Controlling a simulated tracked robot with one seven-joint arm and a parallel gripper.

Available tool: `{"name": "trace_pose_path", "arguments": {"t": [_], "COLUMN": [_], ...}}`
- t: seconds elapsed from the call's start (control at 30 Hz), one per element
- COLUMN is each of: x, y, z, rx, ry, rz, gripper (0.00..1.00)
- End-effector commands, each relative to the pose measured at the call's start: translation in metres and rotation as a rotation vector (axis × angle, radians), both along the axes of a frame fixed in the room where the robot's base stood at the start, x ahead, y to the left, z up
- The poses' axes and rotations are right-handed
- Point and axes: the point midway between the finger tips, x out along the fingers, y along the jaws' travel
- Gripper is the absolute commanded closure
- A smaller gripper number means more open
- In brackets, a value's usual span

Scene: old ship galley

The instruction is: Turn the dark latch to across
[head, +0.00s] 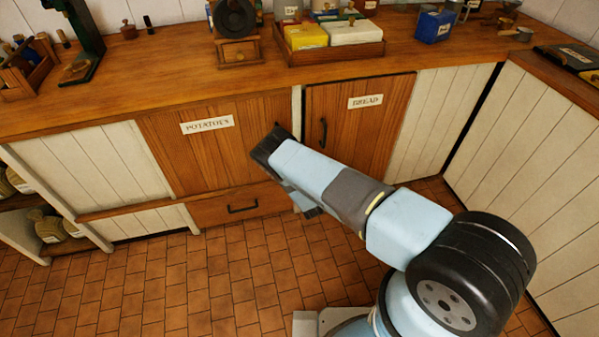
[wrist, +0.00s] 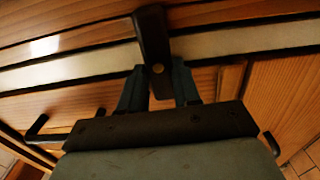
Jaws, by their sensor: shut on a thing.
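The dark latch (wrist: 152,35) shows in the wrist view as a long bar with a round brass-coloured pivot. It lies across the pale strip, roughly at right angles to it, and reaches over wood at its upper end. My gripper (wrist: 158,88) is shut on the lower part of the latch, one finger on each side. In the head view my gripper (head: 268,146) is at the cupboard front, between the potatoes door (head: 215,155) and the bread door (head: 358,135). The arm hides the latch there.
A dark handle (head: 322,133) stands out on the bread door. A drawer (head: 215,209) with its own handle sits below the potatoes door. The wooden counter (head: 150,80) above holds boxes and jars. The tiled floor (head: 200,280) in front is clear.

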Motion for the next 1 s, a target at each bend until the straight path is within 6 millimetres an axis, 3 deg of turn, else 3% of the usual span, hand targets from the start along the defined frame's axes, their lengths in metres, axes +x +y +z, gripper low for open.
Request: {"name": "trace_pose_path", "arguments": {"t": [0.13,0.17,0.4,0.77,1.0], "x": [-0.004,-0.004,-0.003,-0.006,-0.041], "y": [0.005,0.005,0.003,0.0,-0.009], "z": [-0.004,-0.004,-0.002,-0.001,-0.002], "rx": [0.001,0.001,0.001,0.0,-0.002], "ry": [0.009,0.009,0.005,0.003,0.006], "rz": [0.009,0.009,0.006,0.003,0.004], "gripper": [0.99,0.67,0.44,0.43,0.43]}}
